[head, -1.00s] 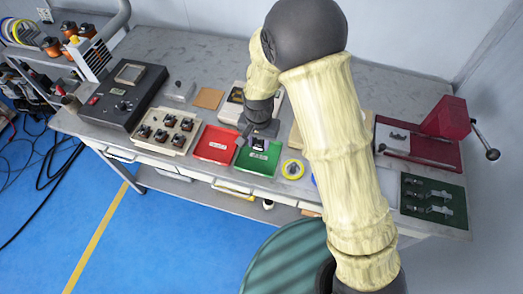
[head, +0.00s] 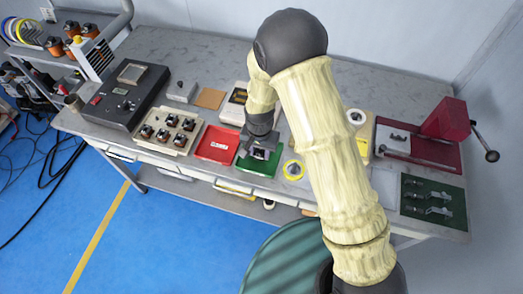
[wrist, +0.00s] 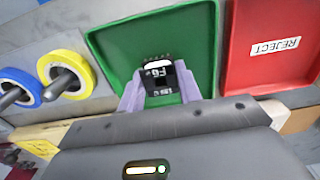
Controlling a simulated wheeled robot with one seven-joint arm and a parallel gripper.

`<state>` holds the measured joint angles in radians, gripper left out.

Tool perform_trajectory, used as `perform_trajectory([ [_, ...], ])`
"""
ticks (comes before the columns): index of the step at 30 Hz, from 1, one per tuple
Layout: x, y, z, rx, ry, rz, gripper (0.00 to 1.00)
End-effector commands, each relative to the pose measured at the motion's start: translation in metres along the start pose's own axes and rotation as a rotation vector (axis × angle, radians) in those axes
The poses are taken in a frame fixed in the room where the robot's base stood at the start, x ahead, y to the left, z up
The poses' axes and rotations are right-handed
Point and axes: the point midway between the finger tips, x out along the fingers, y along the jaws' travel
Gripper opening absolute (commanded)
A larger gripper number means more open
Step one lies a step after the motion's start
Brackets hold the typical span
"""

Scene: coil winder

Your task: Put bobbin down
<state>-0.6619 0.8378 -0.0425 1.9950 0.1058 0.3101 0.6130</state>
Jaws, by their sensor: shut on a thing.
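My gripper (wrist: 159,100) is shut on a small dark bobbin (wrist: 158,78) with white markings on its face. Its two pale lavender fingers lie on either side of the bobbin. In the wrist view, the bobbin is in front of the green tray (wrist: 203,35), inside its outline. In the head view, my gripper (head: 258,153) is over the green tray (head: 262,174) and hides part of it. Whether the bobbin touches the tray floor cannot be told.
The red tray (head: 217,143), labelled REJECT, sits left of the green one. A yellow spool (head: 293,170) lies to its right. A pale holder (head: 166,132) with several bobbins and a dark control box (head: 122,98) stand further left.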

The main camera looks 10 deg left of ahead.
Motion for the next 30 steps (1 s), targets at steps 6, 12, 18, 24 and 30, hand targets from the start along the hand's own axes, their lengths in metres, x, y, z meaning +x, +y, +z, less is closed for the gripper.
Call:
perform_trajectory([
  [6,0.003,-0.001,0.001,-0.003,0.000,0.000,0.42],
  [12,0.003,-0.002,0.002,-0.006,0.000,0.001,0.56],
  [18,0.001,-0.002,0.002,-0.006,0.000,0.000,0.56],
  [24,-0.014,-0.004,0.002,-0.010,0.002,-0.001,0.56],
  [30,-0.046,-0.004,0.002,-0.010,0.004,-0.003,0.56],
])
